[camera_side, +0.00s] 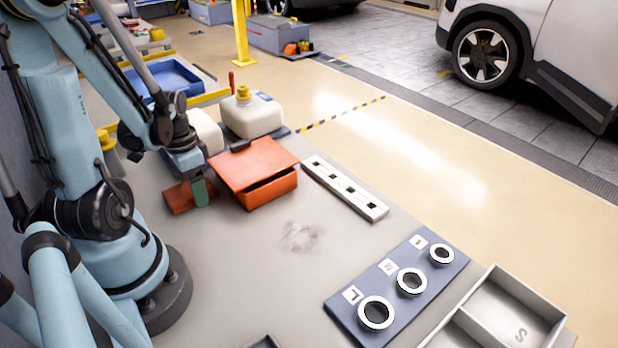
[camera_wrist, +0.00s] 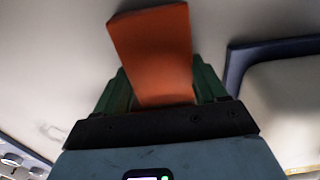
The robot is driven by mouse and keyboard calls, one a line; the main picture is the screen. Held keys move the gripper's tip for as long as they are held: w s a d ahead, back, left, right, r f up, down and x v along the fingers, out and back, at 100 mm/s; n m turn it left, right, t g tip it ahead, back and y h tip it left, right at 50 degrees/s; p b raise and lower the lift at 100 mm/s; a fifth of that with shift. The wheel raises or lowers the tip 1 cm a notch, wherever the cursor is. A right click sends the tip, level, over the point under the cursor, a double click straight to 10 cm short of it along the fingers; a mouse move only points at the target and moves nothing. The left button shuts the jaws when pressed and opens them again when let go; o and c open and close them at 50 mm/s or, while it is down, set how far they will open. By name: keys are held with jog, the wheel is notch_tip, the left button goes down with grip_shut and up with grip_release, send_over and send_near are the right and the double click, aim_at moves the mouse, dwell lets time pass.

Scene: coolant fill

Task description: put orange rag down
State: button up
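The orange rag (camera_wrist: 155,50) is in my gripper (camera_wrist: 160,88), pinched between the green fingers and sticking out past them in the wrist view. In the side view, the rag (camera_side: 178,198) shows as a flat orange-red piece to the left of my gripper (camera_side: 201,192). The gripper is low near the grey worktop, left of the orange box. Whether the rag touches the worktop I cannot tell. The part of the rag between the fingers is partly hidden.
The orange box (camera_side: 270,192) with a tilted lid stands close right of my gripper. A white jug (camera_side: 252,118) with a yellow cap is behind it. A white slotted strip (camera_side: 345,188) and a blue ring plate (camera_side: 345,303) lie right. The smudged middle worktop (camera_side: 255,255) is clear.

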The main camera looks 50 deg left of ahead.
jog(key=shift+o, duration=1.3)
jog(key=shift+f, duration=0.15)
jog(key=shift+r, duration=6.2)
jog(key=w+d+t, duration=0.1)
jog(key=w+d, duration=0.1)
jog(key=w+d+t+y, duration=0.1)
jog(key=w+d, duration=0.2)
jog(key=w+d+t, duration=0.1)
jog(key=w+d, duration=0.2)
jog(key=shift+r, duration=0.25)
jog(key=w+d+t, duration=0.1)
jog(key=d, duration=0.2)
jog(key=w+d+r+t, duration=0.1)
jog(key=d, duration=0.2)
jog(key=w+d+t+h, duration=0.1)
jog(key=w+d+t, duration=0.1)
jog(key=d, duration=0.2)
jog(key=shift+r, duration=0.2)
jog(key=shift+o, duration=0.4)
jog(key=shift+a, duration=0.1)
